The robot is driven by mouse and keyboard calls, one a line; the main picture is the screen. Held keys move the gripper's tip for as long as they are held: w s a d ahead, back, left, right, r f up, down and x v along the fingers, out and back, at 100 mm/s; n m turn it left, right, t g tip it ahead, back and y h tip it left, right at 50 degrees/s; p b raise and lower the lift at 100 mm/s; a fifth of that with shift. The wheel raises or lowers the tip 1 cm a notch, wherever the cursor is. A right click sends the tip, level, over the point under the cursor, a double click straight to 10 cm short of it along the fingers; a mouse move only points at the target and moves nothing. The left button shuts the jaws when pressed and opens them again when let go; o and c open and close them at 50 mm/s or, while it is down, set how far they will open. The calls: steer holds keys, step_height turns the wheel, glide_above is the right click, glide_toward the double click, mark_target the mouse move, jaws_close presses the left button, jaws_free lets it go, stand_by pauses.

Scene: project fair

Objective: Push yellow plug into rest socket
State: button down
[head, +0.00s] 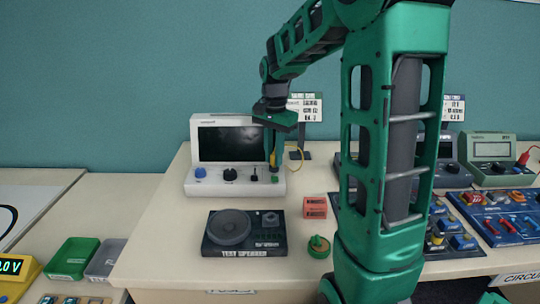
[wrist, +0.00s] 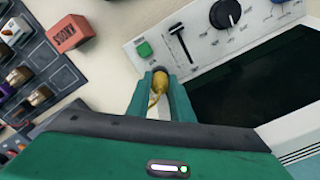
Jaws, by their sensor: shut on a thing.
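My gripper (head: 272,163) is shut on the yellow plug (head: 273,160), in front of the right part of the white screen unit's (head: 205,187) control panel. In the wrist view, the plug (wrist: 159,82) sits between the two green fingertips (wrist: 160,85), its yellow tail towards the camera. Its far end points at the panel's edge beside a green button (wrist: 144,49). A yellow cable (head: 298,154) shows to the right of the unit in the head view. The rest socket cannot be made out; the plug and fingers hide the spot in front of them, so I cannot tell whether they touch.
A black speaker unit (head: 268,245), a red box (head: 315,207) and a round green item (head: 318,246) lie in front of the screen unit. Blue component boards (head: 498,237) and more instruments (head: 490,177) stand at right. A sign (head: 305,107) stands behind. Bare table shows at left.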

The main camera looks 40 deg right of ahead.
steer(key=shift+f, duration=0.25)
steer(key=c, duration=1)
jaws_free()
steer(key=shift+r, duration=0.1)
steer(key=shift+r, duration=3.95)
steer(key=shift+s, duration=0.15)
